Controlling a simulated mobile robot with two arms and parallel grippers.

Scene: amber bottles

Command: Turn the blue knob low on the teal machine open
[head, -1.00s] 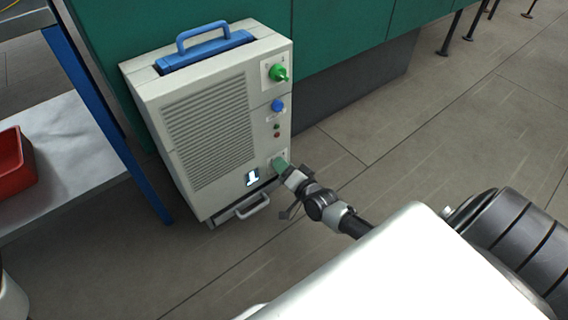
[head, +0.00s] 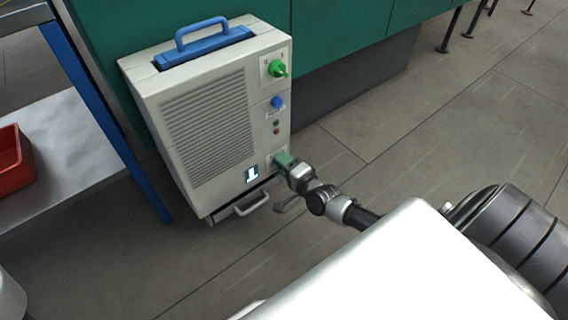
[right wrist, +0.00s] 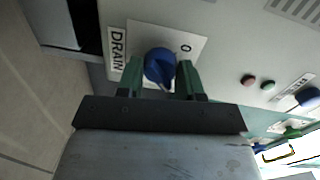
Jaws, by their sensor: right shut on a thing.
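The blue knob (right wrist: 158,66) sits on a white plate beside a "DRAIN" label, low on a cream cabinet (head: 205,130) that stands against the teal machine (head: 340,40). In the right wrist view, the green fingers of my right gripper (right wrist: 160,80) are on either side of the knob, shut on it. An "O" mark shows at the plate's upper right. In the head view, my right gripper (head: 284,161) reaches the cabinet's lower right corner and hides the knob. My left gripper is not in view.
A green knob (head: 277,69) and another blue knob (head: 277,103) sit higher on the cabinet. A drawer handle (head: 250,205) projects below. A table with a red bin (head: 12,165) stands left. The floor at right is open.

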